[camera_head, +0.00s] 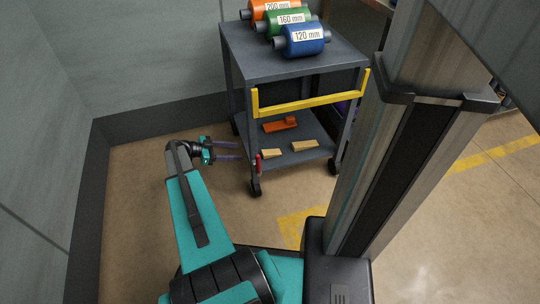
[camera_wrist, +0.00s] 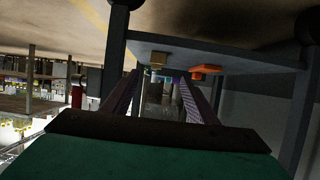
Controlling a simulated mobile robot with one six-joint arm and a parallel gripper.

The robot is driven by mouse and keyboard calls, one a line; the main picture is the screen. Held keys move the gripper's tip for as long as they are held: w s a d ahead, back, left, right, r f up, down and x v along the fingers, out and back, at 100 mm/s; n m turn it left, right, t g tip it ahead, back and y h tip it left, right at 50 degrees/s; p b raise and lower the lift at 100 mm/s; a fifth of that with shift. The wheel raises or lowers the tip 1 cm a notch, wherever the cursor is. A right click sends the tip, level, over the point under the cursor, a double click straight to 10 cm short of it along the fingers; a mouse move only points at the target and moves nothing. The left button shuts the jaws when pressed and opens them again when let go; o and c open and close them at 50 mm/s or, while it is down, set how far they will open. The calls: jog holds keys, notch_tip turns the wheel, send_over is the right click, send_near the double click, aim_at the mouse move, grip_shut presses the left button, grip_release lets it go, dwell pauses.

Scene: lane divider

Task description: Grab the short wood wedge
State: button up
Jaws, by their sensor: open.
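Two pale wood wedges lie on the lower shelf (camera_head: 292,166) of a grey cart in the head view. The left wedge (camera_head: 271,153) looks the shorter; the right wedge (camera_head: 304,146) looks longer. My gripper (camera_head: 239,150) is open and empty, just left of the cart, pointing right toward the lower shelf and apart from both wedges. In the wrist view, which is rolled over, one wood wedge (camera_wrist: 158,60) shows beyond and between the open fingers (camera_wrist: 160,77). I cannot tell surely which wedge it is.
An orange block (camera_head: 280,125) lies behind the wedges; it also shows in the wrist view (camera_wrist: 207,69). A red piece (camera_head: 258,161) is by the cart's near-left leg. A yellow bar (camera_head: 310,102) crosses above the shelf. Labelled rolls (camera_head: 302,40) lie on top. Floor left of the cart is clear.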

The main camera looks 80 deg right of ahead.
jog(key=b, duration=0.3)
send_near(262, 153)
jog(key=shift+x, duration=2.1)
jog(key=shift+s+r, duration=0.1)
jog(key=shift+r, duration=0.1)
jog(key=shift+s, duration=0.1)
jog(key=shift+s+f+b, duration=0.35)
jog(key=shift+s+b, duration=0.1)
jog(key=shift+s, duration=0.1)
jog(key=shift+b+x, duration=0.95)
jog(key=shift+x, duration=0.95)
jog(key=shift+r, duration=0.15)
jog(key=shift+c, duration=0.3)
jog(key=c, duration=1.1)
